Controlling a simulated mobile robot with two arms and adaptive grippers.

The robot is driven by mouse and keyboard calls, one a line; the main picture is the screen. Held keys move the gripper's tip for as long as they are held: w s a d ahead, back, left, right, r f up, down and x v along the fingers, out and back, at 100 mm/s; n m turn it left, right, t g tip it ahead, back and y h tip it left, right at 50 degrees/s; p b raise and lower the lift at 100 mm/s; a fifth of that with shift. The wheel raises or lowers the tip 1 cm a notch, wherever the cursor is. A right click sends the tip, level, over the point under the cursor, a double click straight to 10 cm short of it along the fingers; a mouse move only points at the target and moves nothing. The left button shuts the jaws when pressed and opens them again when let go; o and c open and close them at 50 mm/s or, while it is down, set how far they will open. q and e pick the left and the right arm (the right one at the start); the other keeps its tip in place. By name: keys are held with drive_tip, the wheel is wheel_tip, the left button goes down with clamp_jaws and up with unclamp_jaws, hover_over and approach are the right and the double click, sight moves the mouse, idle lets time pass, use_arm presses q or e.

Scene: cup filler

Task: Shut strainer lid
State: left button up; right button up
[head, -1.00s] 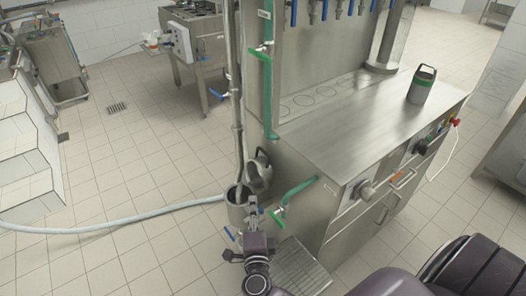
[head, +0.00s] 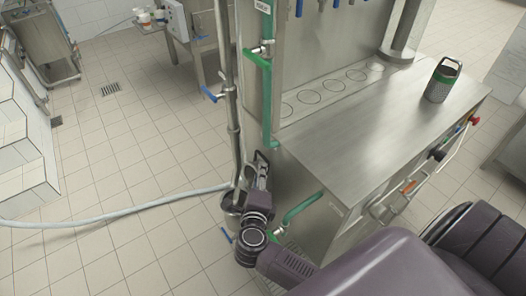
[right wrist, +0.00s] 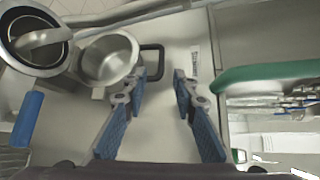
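The strainer (head: 230,203) is a metal cylinder standing at the left of the counter. In the right wrist view its round opening with a dark rim (right wrist: 14,38) is uncovered at the upper left. The strainer lid (right wrist: 108,62), a hollow metal cap, stands tilted open beside it. The lid's dark loop handle (right wrist: 152,60) sticks out toward my right gripper. My right gripper (right wrist: 160,76) is open, with the handle's end just ahead of and partly between its fingertips; I cannot tell whether they touch. The right gripper (head: 261,181) partly hides the lid in the head view. My left gripper is not in view.
A green pipe (right wrist: 265,75) runs close on the right of the gripper. A blue valve lever (right wrist: 27,118) is at the left. A pale hose (head: 110,215) crosses the floor. The steel counter (head: 360,135) holds a grey-green container (head: 442,82).

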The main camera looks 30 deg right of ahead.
sight(262, 157)
drive_tip(key=x, duration=0.4)
drive_tip(key=shift+w+d+r+p, duration=0.1)
drive_tip(key=shift+w+r+p, duration=0.1)
drive_tip(key=shift+p, duration=0.15)
drive_tip(key=shift+x, duration=1.15)
drive_tip(key=shift+w+d+f, duration=0.15)
drive_tip(key=shift+w+f, duration=0.05)
drive_tip(key=shift+f, duration=0.05)
drive_tip(key=shift+w+d, duration=0.1)
clamp_jaws()
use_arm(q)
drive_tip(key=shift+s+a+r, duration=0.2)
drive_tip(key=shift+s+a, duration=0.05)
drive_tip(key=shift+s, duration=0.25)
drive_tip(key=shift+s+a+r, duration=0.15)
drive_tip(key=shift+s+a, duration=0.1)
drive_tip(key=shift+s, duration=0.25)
